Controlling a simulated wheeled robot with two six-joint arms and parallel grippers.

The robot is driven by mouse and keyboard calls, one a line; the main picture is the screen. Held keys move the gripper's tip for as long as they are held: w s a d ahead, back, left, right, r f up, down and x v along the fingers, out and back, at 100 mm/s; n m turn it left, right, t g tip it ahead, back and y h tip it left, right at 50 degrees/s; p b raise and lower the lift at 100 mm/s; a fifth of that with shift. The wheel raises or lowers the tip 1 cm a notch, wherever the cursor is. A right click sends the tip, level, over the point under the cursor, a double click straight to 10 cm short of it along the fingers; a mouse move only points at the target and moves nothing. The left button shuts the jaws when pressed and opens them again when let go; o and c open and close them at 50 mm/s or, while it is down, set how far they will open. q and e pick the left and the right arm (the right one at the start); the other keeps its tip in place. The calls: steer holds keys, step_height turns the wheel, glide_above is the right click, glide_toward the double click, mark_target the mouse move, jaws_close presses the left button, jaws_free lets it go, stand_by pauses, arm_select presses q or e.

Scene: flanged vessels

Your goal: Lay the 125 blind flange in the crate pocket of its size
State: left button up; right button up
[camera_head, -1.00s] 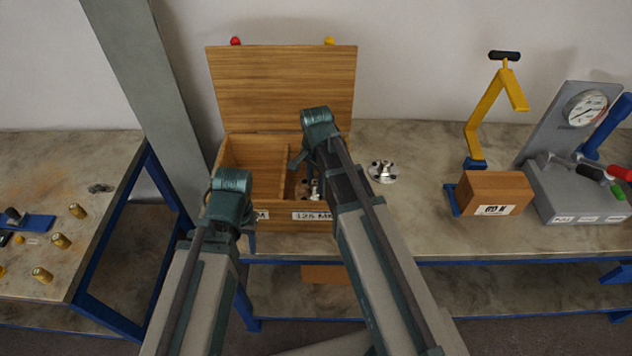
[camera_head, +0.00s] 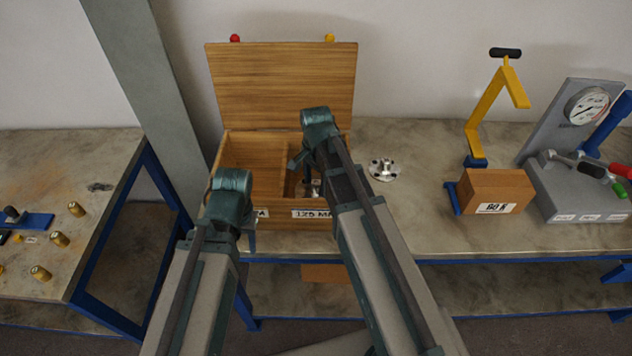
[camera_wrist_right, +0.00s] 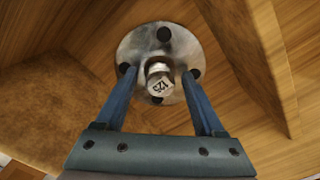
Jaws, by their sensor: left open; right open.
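The 125 blind flange (camera_wrist_right: 140,45) is a round metal disc with dark bolt holes and a central stem marked 125. It is inside the right pocket of the wooden crate (camera_head: 262,216), behind the label reading 125. Whether it rests flat on the pocket floor is hard to tell. My right gripper (camera_wrist_right: 158,75) is open, with one blue finger on each side of the stem; in the head view it reaches down into that pocket. My left gripper (camera_head: 248,238) is open and empty before the crate's front left, and its arm hides part of the left label.
The crate's lid (camera_head: 282,85) stands open behind. Another metal flange (camera_head: 384,169) lies on the bench right of the crate. Farther right are a brown box (camera_head: 495,190), a yellow stand (camera_head: 487,110) and a gauge unit (camera_head: 575,150). Bare bench lies around the loose flange.

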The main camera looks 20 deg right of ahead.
mark_target(316, 181)
step_height(316, 181, up, 12)
steer(key=p, duration=1.2)
arm_select(q)
step_height(316, 181, up, 12)
arm_select(e)
steer(key=s+a+n+h, duration=0.1)
steer(key=s+a+n, duration=0.9)
steer(key=s+n, duration=0.4)
steer(key=shift+s+a+r+n, duration=0.2)
steer(key=shift+s+a+n, duration=0.05)
steer(key=shift+n, duration=0.75)
arm_select(q)
step_height(316, 181, down, 4)
steer(key=b, duration=0.4)
arm_select(e)
step_height(316, 181, down, 4)
steer(key=shift+f, duration=0.1)
arm_select(q)
steer(key=shift+c, duration=0.3)
